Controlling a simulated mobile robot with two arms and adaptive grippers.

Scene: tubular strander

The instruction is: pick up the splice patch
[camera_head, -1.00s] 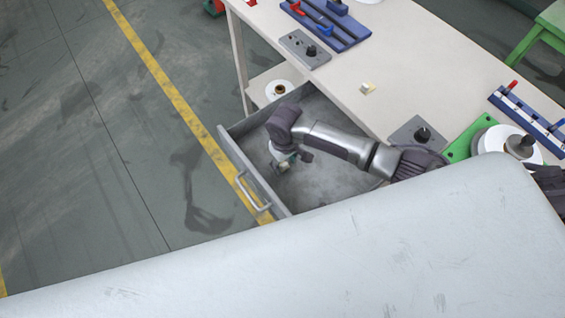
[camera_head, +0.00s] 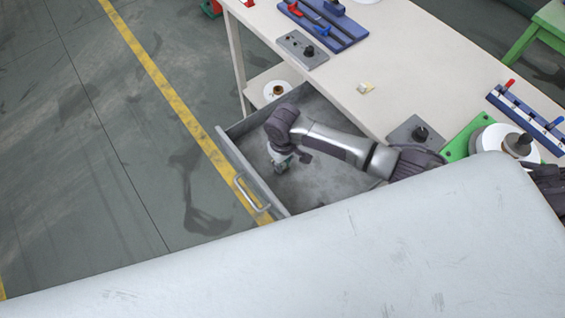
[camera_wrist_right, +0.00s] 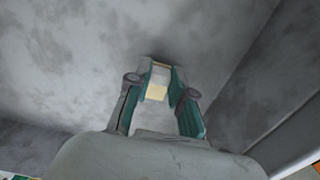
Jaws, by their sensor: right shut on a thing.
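My right gripper (camera_head: 281,162) reaches down into the open grey drawer (camera_head: 326,180) below the bench. In the right wrist view its two teal-lined fingers (camera_wrist_right: 158,82) are shut on a small cream piece, the splice patch (camera_wrist_right: 157,91). The patch sits between the fingertips, just over the drawer's grey floor. I cannot tell whether it touches the floor. In the head view the gripper hides the patch. My left gripper is not in view.
The drawer walls and its front with a handle (camera_head: 252,194) surround the gripper. The bench top (camera_head: 400,60) lies above and beside it, with a small cream item (camera_head: 366,88), a grey knob box (camera_head: 302,48) and blue racks (camera_head: 325,24). Open floor lies left.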

